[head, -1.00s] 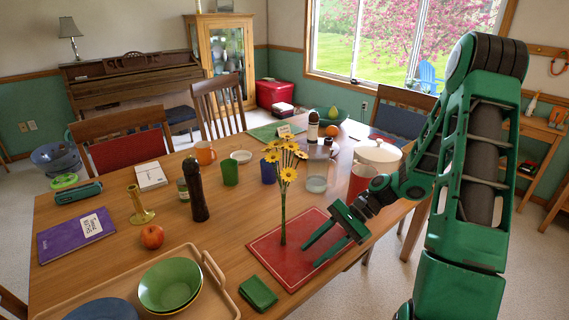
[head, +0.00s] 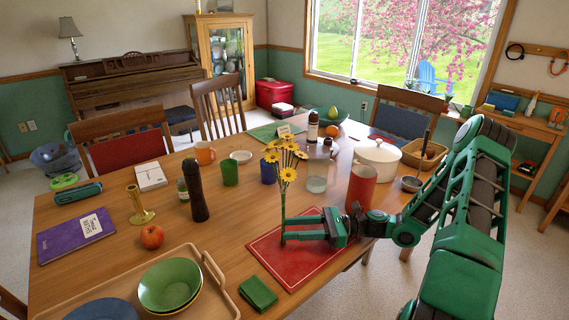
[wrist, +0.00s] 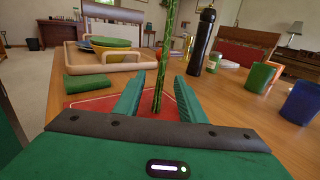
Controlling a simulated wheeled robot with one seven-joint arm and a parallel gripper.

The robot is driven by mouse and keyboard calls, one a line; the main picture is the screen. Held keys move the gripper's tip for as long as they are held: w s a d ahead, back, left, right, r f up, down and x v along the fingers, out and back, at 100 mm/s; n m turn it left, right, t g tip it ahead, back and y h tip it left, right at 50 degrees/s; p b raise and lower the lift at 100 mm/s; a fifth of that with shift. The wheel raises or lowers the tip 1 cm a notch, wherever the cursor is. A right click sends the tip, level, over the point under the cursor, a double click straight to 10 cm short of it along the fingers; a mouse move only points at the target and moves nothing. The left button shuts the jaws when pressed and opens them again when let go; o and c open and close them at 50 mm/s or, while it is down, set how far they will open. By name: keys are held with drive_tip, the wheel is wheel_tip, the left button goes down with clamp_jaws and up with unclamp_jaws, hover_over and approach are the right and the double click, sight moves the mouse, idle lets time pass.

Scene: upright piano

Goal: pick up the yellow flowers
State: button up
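The yellow flowers (head: 286,160) stand upright on a red placemat (head: 310,268), several yellow blooms on long green stems. In the wrist view the green stems (wrist: 163,65) rise between the two green fingers, and the blooms are out of the frame. My gripper (head: 288,229) is level and low over the mat, with its fingertips around the stems. In the wrist view my gripper (wrist: 158,92) has its fingers apart, with gaps on both sides of the stems.
A red cylinder (head: 362,188) and a clear jug (head: 317,172) stand behind my gripper. A folded green cloth (head: 258,292) lies in front of the mat. A wooden tray (head: 215,272) with bowls is at the front left. A dark pepper mill (head: 196,192) stands left of the flowers.

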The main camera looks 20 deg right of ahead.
drive_tip(key=shift+x, duration=3.6)
drive_tip(key=shift+w+d+r, duration=0.1)
drive_tip(key=shift+w+r, duration=0.05)
drive_tip(key=shift+w, duration=0.05)
clamp_jaws()
